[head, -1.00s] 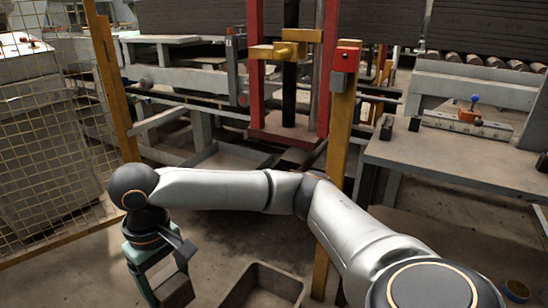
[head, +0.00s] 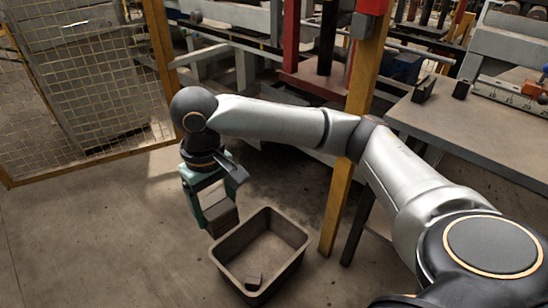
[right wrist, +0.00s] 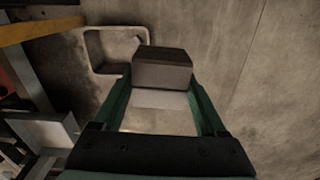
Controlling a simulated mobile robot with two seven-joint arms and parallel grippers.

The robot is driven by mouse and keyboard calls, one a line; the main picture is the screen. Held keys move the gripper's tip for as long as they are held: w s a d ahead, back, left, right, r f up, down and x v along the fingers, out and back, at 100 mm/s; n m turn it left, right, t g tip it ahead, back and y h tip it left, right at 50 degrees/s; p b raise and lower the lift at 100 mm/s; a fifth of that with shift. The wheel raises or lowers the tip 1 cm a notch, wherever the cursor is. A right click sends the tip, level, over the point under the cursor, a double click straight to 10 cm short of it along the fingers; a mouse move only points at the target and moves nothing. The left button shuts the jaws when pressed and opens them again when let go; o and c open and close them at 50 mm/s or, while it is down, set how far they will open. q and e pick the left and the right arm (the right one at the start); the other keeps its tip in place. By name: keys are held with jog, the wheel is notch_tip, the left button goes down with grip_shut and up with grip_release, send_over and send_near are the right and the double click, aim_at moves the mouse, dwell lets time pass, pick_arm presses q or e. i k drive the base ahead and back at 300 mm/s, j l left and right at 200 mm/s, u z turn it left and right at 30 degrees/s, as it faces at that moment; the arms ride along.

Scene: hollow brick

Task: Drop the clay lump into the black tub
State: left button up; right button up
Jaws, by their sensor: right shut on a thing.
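My right gripper (head: 216,208) has teal-green fingers and points down. It is shut on the clay lump (head: 222,216), a dark grey-brown block. The black tub (head: 272,246) is an open, dark rectangular bin on the floor. The held lump is above and beside the tub's left side in the head view. In the right wrist view the lump (right wrist: 162,68) sits between the two green fingers, and the tub (right wrist: 104,46) shows behind it to the upper left, partly hidden by it. My left gripper does not show.
A yellow post (head: 336,205) stands close to the tub's right. A grey workbench (head: 460,125) is at the right, a wire mesh fence (head: 85,95) at the left. The floor at the left is clear.

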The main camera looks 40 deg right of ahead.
aim_at(266, 263)
jog(key=k+l, duration=0.1)
jog(key=l, duration=0.7)
jog(key=i+l, duration=0.1)
jog(key=l, duration=0.55)
jog(key=i+l, duration=0.25)
jog(key=i, duration=0.2)
jog(key=j+u, duration=0.05)
